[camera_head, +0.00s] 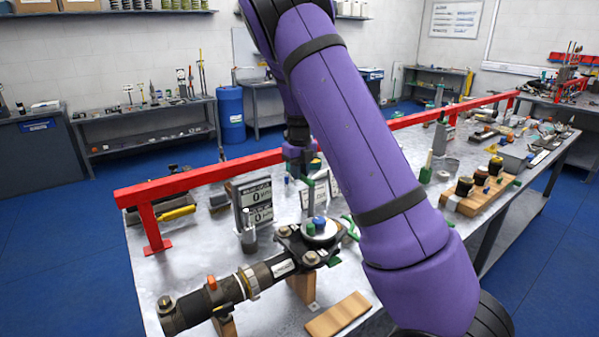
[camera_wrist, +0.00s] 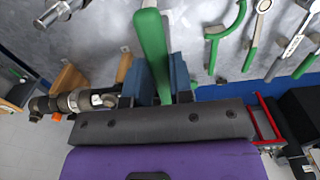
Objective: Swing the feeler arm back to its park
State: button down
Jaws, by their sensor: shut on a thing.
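My gripper (camera_wrist: 160,76) is shut on a green bar (camera_wrist: 150,38) in the wrist view, with one blue finger on each side of it. The bar runs up the picture from between the fingers. I cannot tell from its far end whether it is the feeler arm, and no park is clearly marked. In the head view, my gripper (camera_head: 306,178) is low over the bench behind the damper, partly hidden by my purple arm. The damper (camera_head: 262,277) lies on wooden blocks, with a round plate (camera_head: 322,232) at its flange end. The damper also shows in the wrist view (camera_wrist: 80,101).
A red rail (camera_head: 210,175) runs along the bench's back. A green hook-shaped tool (camera_wrist: 238,22) and several wrenches lie right of the bar. A wooden block (camera_head: 338,315) lies in front; a wooden rack (camera_head: 480,195) stands at right.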

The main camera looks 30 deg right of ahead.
jog(key=c, duration=1)
grip_release()
jog(key=shift+r, duration=0.1)
notch_tip(320, 180, up, 11)
jog(key=shift+f, duration=0.2)
jog(key=shift+s, duration=0.1)
jog(key=s+a+r+n+t+y, duration=0.1)
jog(key=s+a+r+n, duration=0.4)
jog(key=s+n, duration=0.5)
jog(key=s+a+r+n+t+y, duration=0.1)
jog(key=s+a+r+n, duration=0.4)
jog(key=s+n, duration=0.45)
jog(key=s+a+n+t+h, duration=0.1)
jog(key=s+a+n, duration=0.1)
jog(key=s+n, duration=0.6)
jog(key=s+a+n+t+h, duration=0.1)
jog(key=s+a+n+t, duration=0.1)
jog(key=s+n, duration=0.6)
jog(key=shift+s+a+r, duration=0.15)
jog(key=shift+s+a, duration=0.65)
jog(key=shift+s, duration=0.05)
